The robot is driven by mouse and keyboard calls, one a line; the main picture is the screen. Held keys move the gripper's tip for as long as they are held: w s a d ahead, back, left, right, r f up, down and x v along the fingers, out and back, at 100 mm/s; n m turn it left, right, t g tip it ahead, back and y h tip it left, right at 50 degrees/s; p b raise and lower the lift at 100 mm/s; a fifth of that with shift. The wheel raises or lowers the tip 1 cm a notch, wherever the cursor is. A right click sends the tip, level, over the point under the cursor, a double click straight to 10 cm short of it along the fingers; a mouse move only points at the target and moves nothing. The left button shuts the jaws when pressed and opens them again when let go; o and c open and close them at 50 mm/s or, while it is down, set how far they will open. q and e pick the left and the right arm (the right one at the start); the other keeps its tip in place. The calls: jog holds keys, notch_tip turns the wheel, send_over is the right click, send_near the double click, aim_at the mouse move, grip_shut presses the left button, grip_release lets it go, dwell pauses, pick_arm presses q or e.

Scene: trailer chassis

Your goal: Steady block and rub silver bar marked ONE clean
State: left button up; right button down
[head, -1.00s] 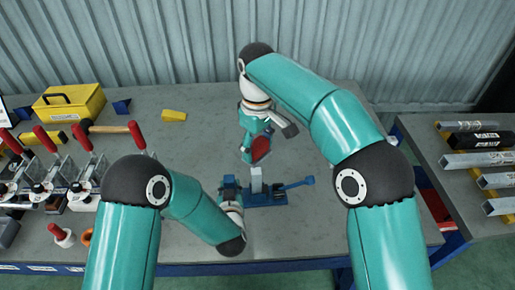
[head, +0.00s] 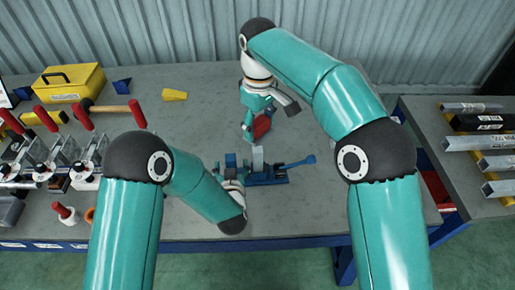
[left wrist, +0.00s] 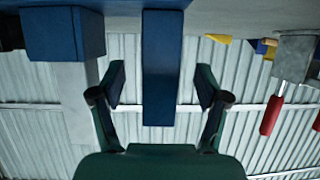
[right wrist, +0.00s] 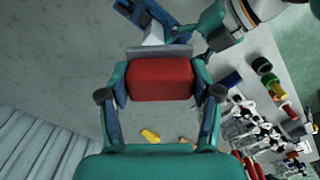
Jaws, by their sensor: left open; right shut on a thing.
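A silver bar (head: 257,159) stands upright at the blue block (head: 268,180) on the bench. No marking is readable on it; it also shows in the right wrist view (right wrist: 154,36). My left gripper (head: 232,172) is low at the block's left side. In the left wrist view, its open fingers (left wrist: 160,88) are on either side of a blue upright (left wrist: 163,65), with gaps on both sides. My right gripper (head: 258,127) is shut on a red block (right wrist: 160,80) with a grey strip along its far edge. The red block is behind the bar in the head view, apparently apart from it.
A blue handle (head: 300,163) sticks out right of the block. Clamps with red handles (head: 90,145), a hammer (head: 108,112) and a yellow toolbox (head: 72,84) fill the left. Several bars (head: 475,143) lie on the right table. The bench's back middle is mostly clear.

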pick_arm(q)
jog(key=v, duration=0.7)
jog(key=shift+s+r, duration=0.2)
jog(key=shift+s, duration=0.15)
jog(key=o, duration=0.5)
notch_tip(320, 180, up, 10)
jog(key=shift+f, duration=0.1)
dwell(0.4)
jog(key=shift+s, duration=0.1)
dwell(0.3)
